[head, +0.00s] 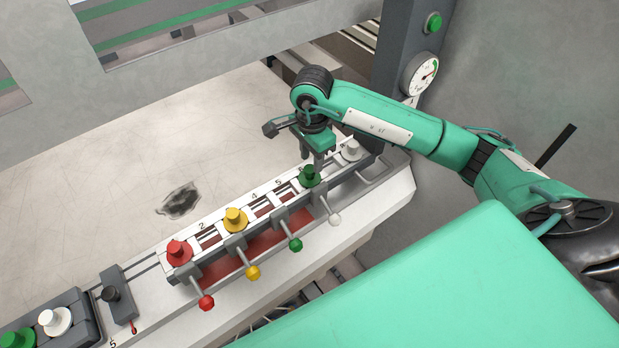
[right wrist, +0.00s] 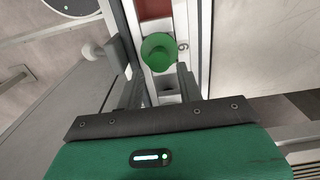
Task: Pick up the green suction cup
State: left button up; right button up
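My right gripper (head: 322,160) points down just behind the green cup. In the right wrist view the green cup (right wrist: 158,52) shows ahead, between the lines of the two dark fingers (right wrist: 160,88). The fingers are apart with nothing held between them. I cannot tell whether they touch the cup. My left gripper is not in view.
A grey holder with a white cup (head: 55,321) stands at lower left. The metal table (head: 130,160) behind is mostly clear.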

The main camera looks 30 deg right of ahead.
aim_at(310, 168)
jog(key=f+p, duration=0.2)
jog(key=shift+s+a+f, duration=0.1)
jog(key=shift+a+f, duration=0.2)
jog(key=shift+f, duration=0.8)
jog(key=shift+c, duration=0.5)
grip_shut()
jog(key=shift+r, duration=0.1)
